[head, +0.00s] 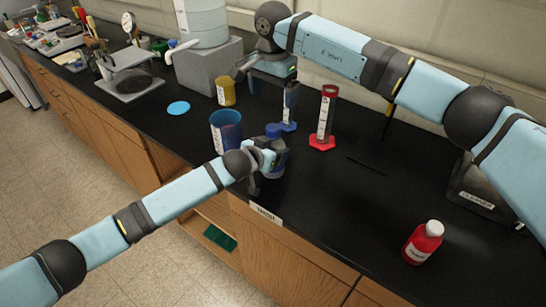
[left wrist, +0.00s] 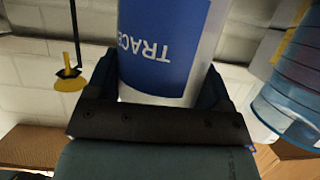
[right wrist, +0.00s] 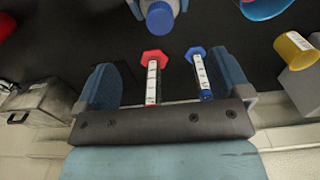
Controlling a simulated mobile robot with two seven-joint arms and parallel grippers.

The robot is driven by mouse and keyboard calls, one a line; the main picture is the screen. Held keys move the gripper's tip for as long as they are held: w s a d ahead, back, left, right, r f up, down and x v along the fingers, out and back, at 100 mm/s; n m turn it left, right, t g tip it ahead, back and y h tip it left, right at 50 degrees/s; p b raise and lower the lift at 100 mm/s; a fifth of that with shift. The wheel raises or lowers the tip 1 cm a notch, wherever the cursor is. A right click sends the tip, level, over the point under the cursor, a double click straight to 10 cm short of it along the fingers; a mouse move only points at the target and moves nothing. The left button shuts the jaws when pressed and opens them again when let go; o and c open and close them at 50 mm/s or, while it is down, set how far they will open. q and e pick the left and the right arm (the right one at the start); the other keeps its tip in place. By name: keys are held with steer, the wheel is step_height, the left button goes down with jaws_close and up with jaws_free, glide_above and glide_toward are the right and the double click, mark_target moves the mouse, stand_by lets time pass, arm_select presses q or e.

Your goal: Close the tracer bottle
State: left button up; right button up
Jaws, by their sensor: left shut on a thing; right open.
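The tracer bottle (head: 275,160) stands on the black bench near its front edge, with a blue label reading "TRACE..." in the left wrist view (left wrist: 165,45). A blue cap (head: 273,130) sits at its top and also shows in the right wrist view (right wrist: 160,18); I cannot tell whether it is tight. My left gripper (head: 268,158) is shut on the bottle's body from the front. My right gripper (head: 275,72) is open and empty, behind and above the bottle, near the cylinders; its two fingers show in the right wrist view (right wrist: 168,80).
A blue-based cylinder (head: 289,108) and a red-based cylinder (head: 324,118) stand behind the bottle. A blue cup (head: 225,130) is close on its left, with a yellow cup (head: 226,92) beyond. A red bottle with a white cap (head: 423,243) stands right. The bench between is mostly clear.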

step_height(320, 180, up, 6)
stand_by(0.4)
arm_select(q)
steer(key=o, duration=1.7)
steer(key=b+v, duration=0.1)
steer(key=v, duration=1.2)
steer(key=shift+s+a, duration=0.25)
steer(key=shift+s, duration=0.1)
arm_select(e)
steer(key=shift+f, duration=0.65)
